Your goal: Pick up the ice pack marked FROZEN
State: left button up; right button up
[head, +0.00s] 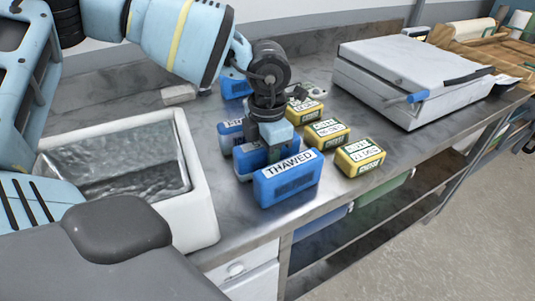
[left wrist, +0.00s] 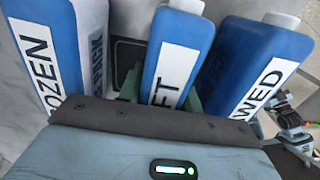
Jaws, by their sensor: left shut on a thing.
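Three blue ice packs stand in a row. The pack marked FROZEN (left wrist: 85,40) is at the left of the left wrist view; the pack farther back in the head view (head: 229,133) appears to be it. The middle pack, whose label shows "FT" (left wrist: 183,50), also shows in the head view (head: 247,163). The pack marked THAWED (head: 286,186) is in front, at the right of the left wrist view (left wrist: 262,60). My left gripper (head: 267,146) points down and is shut on the middle pack, a finger on either side. Whether that pack is lifted I cannot tell.
Another blue item (head: 235,87) lies farther back. Yellow boxes (head: 360,157) stand in a line right of the packs. A white tub (head: 204,190) is at the left, near the counter's front edge. A grey lidded box (head: 400,72) stands at the back right.

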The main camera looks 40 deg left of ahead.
pick_arm(q)
jog(key=shift+c, duration=1.2)
jog(key=shift+r, duration=0.1)
notch_tip(320, 180, up, 10)
jog(key=shift+f+b, duration=0.1)
jog(key=shift+b, duration=0.25)
jog(key=shift+r, duration=0.2)
